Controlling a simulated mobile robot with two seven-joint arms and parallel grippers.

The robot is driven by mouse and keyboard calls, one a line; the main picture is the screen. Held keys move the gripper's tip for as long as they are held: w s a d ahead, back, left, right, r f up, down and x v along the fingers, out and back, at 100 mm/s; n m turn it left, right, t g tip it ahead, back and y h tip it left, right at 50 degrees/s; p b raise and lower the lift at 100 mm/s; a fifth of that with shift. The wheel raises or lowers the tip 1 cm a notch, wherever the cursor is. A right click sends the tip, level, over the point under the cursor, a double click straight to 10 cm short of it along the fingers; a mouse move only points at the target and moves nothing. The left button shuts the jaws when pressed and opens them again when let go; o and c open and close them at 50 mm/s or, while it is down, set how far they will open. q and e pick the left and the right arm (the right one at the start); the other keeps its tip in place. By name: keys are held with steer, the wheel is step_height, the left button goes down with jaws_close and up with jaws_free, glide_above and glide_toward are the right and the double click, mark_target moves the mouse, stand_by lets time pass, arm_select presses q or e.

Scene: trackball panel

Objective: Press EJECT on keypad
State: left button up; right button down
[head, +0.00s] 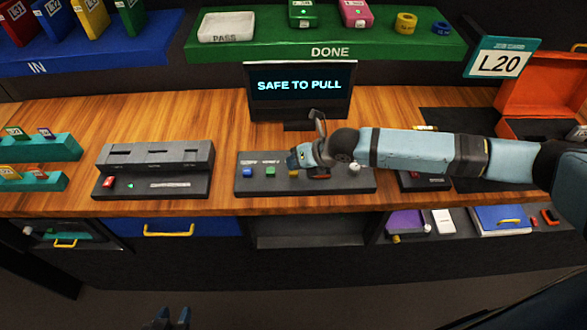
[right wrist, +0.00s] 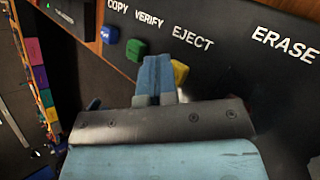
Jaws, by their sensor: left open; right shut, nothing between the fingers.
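The dark keypad panel (head: 264,187) lies on the wooden counter below the screen. In the right wrist view its labels read COPY, VERIFY, EJECT (right wrist: 193,37) and ERASE. The yellow button (right wrist: 181,72) sits by EJECT, partly hidden behind my right fingers. The green button (right wrist: 136,49) and blue button (right wrist: 110,34) are beside it. My right gripper (head: 293,161) is shut and empty, low over the keypad; its fingertips (right wrist: 155,66) overlap the yellow button's left side. I cannot tell whether they touch it. My left gripper (head: 174,318) is open at the bottom edge, away from the counter.
The screen (head: 301,86) behind the keypad reads SAFE TO PULL. A grey slotted unit (head: 155,152) stands to the left. A white ball (head: 354,167) sits at the keypad's right. An orange case (head: 542,88) stands open at right. Bare counter lies between slotted unit and keypad.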

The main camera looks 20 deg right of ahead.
stand_by(0.4)
steer(key=shift+r+p, duration=0.8)
steer(key=shift+r, duration=0.05)
steer(key=shift+r, duration=0.1)
step_height(320, 180, up, 5)
steer(key=p, duration=0.4)
stand_by(0.6)
